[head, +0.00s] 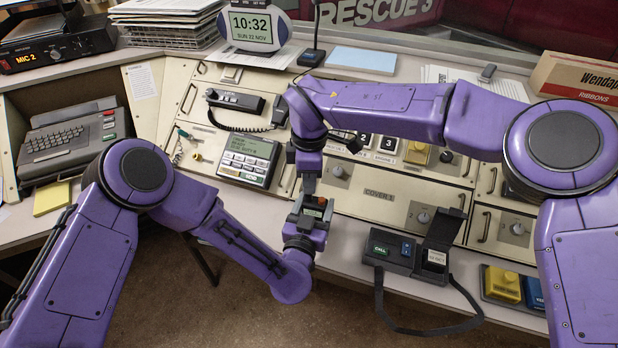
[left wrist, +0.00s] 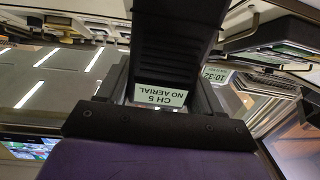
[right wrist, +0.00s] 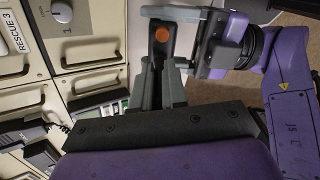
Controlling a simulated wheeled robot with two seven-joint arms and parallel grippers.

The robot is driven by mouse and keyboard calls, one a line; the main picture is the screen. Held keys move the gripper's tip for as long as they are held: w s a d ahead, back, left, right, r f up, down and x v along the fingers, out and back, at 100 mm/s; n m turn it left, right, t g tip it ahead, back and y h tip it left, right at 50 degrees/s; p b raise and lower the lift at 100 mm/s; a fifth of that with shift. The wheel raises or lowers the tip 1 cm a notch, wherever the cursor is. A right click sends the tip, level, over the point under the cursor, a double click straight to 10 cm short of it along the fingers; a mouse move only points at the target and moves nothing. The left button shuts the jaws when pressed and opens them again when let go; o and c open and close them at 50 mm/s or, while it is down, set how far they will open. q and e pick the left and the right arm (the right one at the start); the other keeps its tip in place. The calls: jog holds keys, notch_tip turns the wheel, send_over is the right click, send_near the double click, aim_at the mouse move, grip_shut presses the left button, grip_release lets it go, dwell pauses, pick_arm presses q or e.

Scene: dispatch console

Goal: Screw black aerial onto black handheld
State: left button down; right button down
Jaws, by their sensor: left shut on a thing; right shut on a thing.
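The black handheld (head: 314,211) is held in front of the console by my left gripper (head: 304,221), which is shut on it. In the left wrist view its ribbed black body (left wrist: 175,45) fills the jaws, and its small screen (left wrist: 160,95) reads "CH 5 NO AERIAL". In the right wrist view its dark top (right wrist: 160,50) shows an orange round spot. My right gripper (head: 309,190) points down just above the handheld, shut on a thin dark thing, apparently the black aerial, mostly hidden between the fingers. I cannot tell whether aerial and handheld touch.
A black box (head: 398,257) with a green CALL key, a raised lid and a loose strap sits on the front ledge at right. A phone terminal (head: 249,158) and a corded handset (head: 234,101) lie behind my grippers. Yellow and blue blocks (head: 503,284) sit further right.

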jog(key=m, duration=1.1)
jog(key=c, duration=1.2)
grip_release()
jog(key=shift+s, duration=0.1)
